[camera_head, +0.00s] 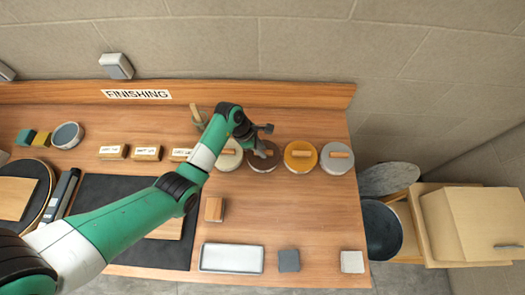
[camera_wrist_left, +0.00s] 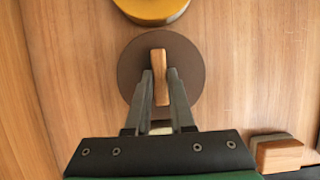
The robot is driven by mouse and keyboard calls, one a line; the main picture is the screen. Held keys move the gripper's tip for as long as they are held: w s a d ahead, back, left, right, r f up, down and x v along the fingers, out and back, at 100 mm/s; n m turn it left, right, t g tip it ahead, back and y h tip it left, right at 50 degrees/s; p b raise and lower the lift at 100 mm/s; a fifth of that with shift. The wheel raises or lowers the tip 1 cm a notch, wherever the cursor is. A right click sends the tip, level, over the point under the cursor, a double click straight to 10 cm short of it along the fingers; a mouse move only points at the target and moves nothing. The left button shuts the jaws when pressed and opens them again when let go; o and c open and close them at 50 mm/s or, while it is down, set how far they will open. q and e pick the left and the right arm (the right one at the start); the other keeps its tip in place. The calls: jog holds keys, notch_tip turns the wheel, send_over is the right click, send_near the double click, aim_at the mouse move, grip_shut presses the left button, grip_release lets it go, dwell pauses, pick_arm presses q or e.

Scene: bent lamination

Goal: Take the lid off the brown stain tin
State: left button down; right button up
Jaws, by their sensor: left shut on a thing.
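The brown stain tin's round dark-brown lid (camera_head: 264,165) is in the row of tins at the back right of the bench. It also shows in the left wrist view (camera_wrist_left: 190,55), with a wooden bar handle (camera_wrist_left: 160,63) across its middle. My left gripper (camera_head: 262,150) is over this lid, and its two fingers (camera_wrist_left: 160,88) are shut on the handle, one on each side. The lid hides the tin body from above. I cannot tell whether the lid is raised. My right gripper is not in view.
An amber-lidded tin (camera_head: 300,158) stands close to the right of the brown one, then a grey-lidded tin (camera_head: 337,160). A cream-lidded tin (camera_head: 229,160) is close on the left. A white tray (camera_head: 231,270) lies in front. The bench between is mostly clear.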

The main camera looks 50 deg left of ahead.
pick_arm(q)
jog(key=r, duration=0.1)
jog(key=r+p, duration=0.1)
jog(key=r, duration=0.2)
jog(key=shift+s+d+r+p, duration=0.1)
jog(key=shift+s+r+p, duration=0.2)
jog(key=shift+p, duration=0.1)
jog(key=s+d+r+p, duration=0.2)
jog(key=s+r+p, duration=0.1)
jog(key=s, duration=0.3)
jog(key=s+d+r+p, duration=0.3)
jog(key=s+r, duration=0.2)
jog(key=s, duration=0.1)
jog(key=shift+s+r, duration=0.15)
jog(key=shift+s, duration=0.1)
